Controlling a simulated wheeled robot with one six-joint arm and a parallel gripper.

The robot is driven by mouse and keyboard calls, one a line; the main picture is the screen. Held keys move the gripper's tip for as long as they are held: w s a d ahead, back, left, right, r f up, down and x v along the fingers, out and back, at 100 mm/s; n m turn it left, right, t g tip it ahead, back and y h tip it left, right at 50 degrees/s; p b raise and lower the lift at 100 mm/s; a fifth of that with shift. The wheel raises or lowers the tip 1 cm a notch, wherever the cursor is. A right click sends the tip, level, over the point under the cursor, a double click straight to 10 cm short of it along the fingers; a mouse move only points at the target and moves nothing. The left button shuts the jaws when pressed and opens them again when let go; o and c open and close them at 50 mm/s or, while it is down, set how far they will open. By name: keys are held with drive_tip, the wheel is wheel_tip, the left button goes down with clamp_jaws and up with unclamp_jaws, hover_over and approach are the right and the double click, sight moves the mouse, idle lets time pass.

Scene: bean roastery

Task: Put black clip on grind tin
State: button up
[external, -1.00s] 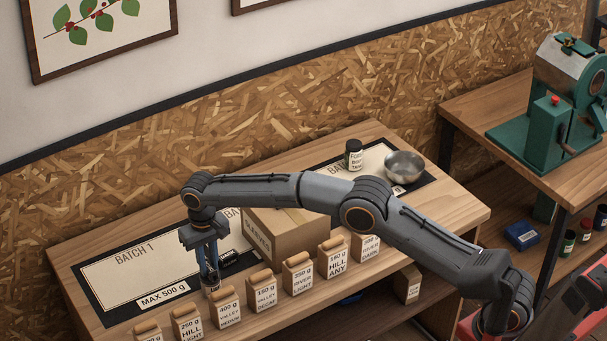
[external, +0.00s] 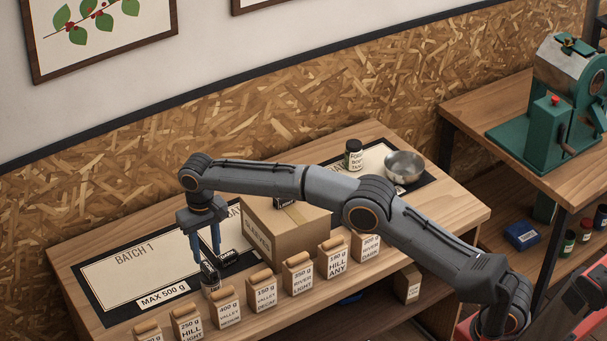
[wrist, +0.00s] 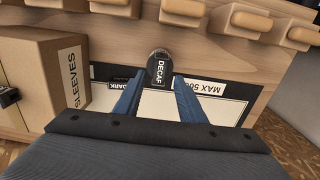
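My gripper (external: 206,259) is open and empty, its blue fingers spread above the front edge of the batch mat. It also shows in the wrist view (wrist: 158,97). Just below and beyond the fingertips, a small dark piece with a white DECAF label (wrist: 160,68) is in view. In the external view it is the black piece (external: 209,271) at the top of a small tin-like holder (external: 212,286); I cannot tell exactly how it sits. Another black piece (external: 229,259), its label reading DARK in the wrist view (wrist: 125,85), lies on the mat close by.
A cardboard SLEEVES box (external: 287,232) stands right of my gripper with a black labelled piece (external: 285,202) on top. Several paper bags (external: 264,291) line the table's front edge. The mat's left (external: 130,262) is clear.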

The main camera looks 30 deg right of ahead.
sight(209, 267)
wheel_tip(209, 267, up, 6)
drive_tip(key=shift+r+b, duration=0.2)
drive_tip(key=shift+b, duration=0.25)
